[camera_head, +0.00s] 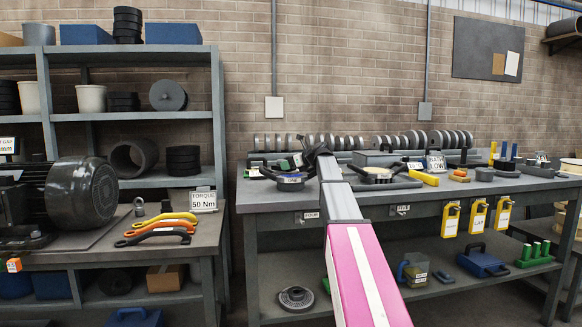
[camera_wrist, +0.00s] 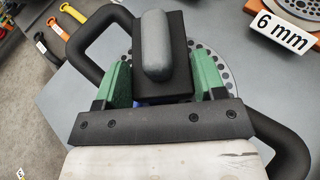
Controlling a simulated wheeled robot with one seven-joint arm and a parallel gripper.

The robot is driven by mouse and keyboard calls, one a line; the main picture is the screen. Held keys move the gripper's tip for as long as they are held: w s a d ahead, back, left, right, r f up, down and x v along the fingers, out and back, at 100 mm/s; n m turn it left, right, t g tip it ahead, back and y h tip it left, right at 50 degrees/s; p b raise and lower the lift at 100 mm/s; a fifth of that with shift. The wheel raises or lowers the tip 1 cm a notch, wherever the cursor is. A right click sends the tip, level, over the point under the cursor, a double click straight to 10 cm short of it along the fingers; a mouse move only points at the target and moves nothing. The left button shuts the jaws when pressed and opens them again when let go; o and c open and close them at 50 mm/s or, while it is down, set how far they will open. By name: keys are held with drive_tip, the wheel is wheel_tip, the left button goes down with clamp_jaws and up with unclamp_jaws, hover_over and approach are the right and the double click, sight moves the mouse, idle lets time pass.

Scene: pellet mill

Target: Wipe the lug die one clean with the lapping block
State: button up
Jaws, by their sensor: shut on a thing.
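My gripper (camera_wrist: 164,82) has green fingers and is shut on the lapping block (camera_wrist: 178,28), a black block with a rounded grey grip. In the wrist view the block is over lug die one (camera_wrist: 225,77), a grey disc with many holes and black loop handles on two sides. The block and my gripper hide much of the die's face; I cannot tell whether the block touches it or how dirty it is. In the head view the die (camera_head: 290,181) is at the bench's left end, with my gripper (camera_head: 297,161) just above it, small and partly hidden by my arm.
A second handled die (camera_head: 378,175) lies to the right on the bench (camera_head: 440,190). In the wrist view a "6 mm" sign (camera_wrist: 283,32) stands near another disc. Several discs line the bench back. A side bench with coloured-handled tools (camera_head: 160,228) is to the left, across a gap.

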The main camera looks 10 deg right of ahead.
sight(291, 175)
drive_tip(key=shift+s, duration=0.1)
drive_tip(key=shift+s+d, duration=1.5)
drive_tip(key=shift+s, duration=0.05)
drive_tip(key=shift+f, duration=0.55)
drive_tip(key=shift+s, duration=0.15)
drive_tip(key=shift+w+a, duration=0.2)
drive_tip(key=shift+a, duration=0.6)
drive_tip(key=shift+w+a, duration=0.15)
drive_tip(key=shift+a, duration=0.65)
